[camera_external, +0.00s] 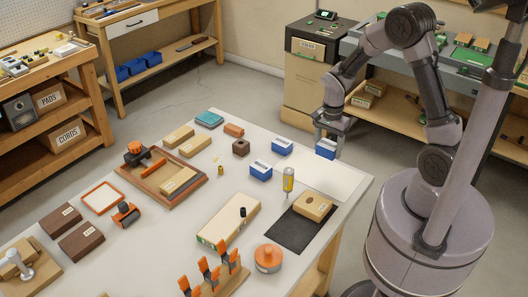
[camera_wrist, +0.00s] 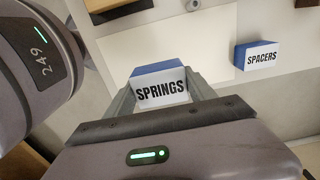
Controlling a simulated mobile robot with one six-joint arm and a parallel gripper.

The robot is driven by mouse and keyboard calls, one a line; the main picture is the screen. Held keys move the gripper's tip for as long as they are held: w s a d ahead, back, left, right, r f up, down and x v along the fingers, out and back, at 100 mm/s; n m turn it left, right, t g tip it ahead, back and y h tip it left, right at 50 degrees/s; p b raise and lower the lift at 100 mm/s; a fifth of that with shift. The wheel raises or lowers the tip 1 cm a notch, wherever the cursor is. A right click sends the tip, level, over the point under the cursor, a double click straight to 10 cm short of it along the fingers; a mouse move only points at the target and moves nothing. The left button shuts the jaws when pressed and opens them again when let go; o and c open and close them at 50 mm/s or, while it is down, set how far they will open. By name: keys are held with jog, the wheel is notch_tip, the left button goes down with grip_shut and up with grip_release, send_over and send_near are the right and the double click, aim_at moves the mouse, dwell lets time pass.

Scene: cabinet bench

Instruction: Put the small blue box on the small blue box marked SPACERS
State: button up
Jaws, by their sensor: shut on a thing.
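My gripper (camera_external: 328,137) is shut on a small blue box (camera_external: 326,149) with a white label. In the wrist view this held box (camera_wrist: 160,86) reads SPRINGS and sits level between the fingers. It appears to be in the air near the table's far right edge. The blue box marked SPACERS (camera_wrist: 261,55) stands on the table to its right in the wrist view, apart from it. In the external view it appears to be the blue box (camera_external: 282,147) left of my gripper, its top free. Its label is unreadable there.
Another blue box (camera_external: 260,171) stands nearby, its label unreadable. A brown cube (camera_external: 241,147) is further left. A pale sheet (camera_external: 335,180) below my gripper has clear room.

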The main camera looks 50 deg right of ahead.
jog(key=w+p, duration=0.1)
jog(key=w, duration=0.5)
jog(key=b, duration=0.2)
send_over(282, 141)
jog(key=shift+s+a+f, duration=0.1)
jog(key=shift+s+f, duration=0.25)
jog(key=shift+f, duration=0.45)
jog(key=shift+w+f, duration=0.2)
jog(key=shift+w, duration=0.1)
jog(key=shift+f+b, duration=0.8)
jog(key=shift+f, duration=0.7)
jog(key=shift+f, duration=0.2)
jog(key=o, duration=1.5)
jog(key=shift+c, duration=0.2)
jog(key=shift+r, duration=0.1)
